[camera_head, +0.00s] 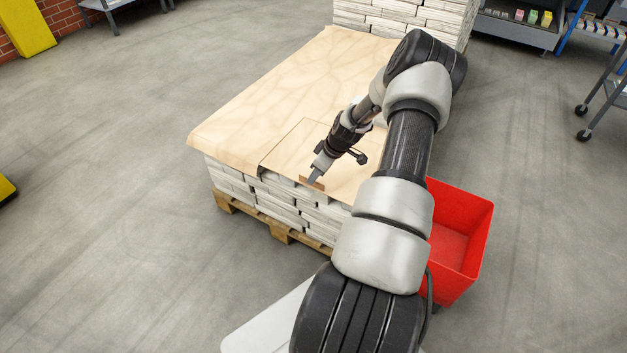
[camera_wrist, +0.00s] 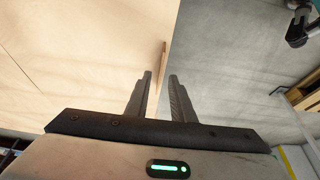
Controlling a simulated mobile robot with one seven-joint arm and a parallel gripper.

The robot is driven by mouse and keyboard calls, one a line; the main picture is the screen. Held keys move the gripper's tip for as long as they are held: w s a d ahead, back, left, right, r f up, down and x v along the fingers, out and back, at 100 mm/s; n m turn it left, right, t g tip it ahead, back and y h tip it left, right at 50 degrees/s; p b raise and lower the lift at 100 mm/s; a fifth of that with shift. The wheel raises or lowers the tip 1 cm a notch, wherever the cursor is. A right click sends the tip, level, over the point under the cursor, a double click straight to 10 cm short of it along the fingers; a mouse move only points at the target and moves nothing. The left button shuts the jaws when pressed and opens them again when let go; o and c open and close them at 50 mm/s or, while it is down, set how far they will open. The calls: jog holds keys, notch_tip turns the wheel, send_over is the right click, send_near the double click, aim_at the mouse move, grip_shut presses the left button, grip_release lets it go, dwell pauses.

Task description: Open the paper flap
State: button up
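A tan paper sheet (camera_head: 290,85) covers the top of a stack of newspapers (camera_head: 265,195). The paper flap (camera_head: 290,150) is a section at the sheet's near edge, outlined by a cut or fold line, and it lies flat. A small brown upright tab (camera_head: 318,186) stands at its front edge. My gripper (camera_head: 314,178) is at this tab. In the wrist view my gripper (camera_wrist: 160,76) is open with a narrow gap, and the tab (camera_wrist: 163,62) shows just beyond and between the fingertips. I cannot tell whether the fingers touch it. My arm hides the sheet's right part.
The stack sits on a wooden pallet (camera_head: 280,234). A red bin (camera_head: 477,245) stands to the right, partly behind my arm. Another newspaper stack (camera_head: 400,14) is at the back. A wheeled cart (camera_head: 612,95) is at the right.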

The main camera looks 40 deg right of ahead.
jog(key=shift+x, duration=1.15)
grip_shut()
dwell(0.6)
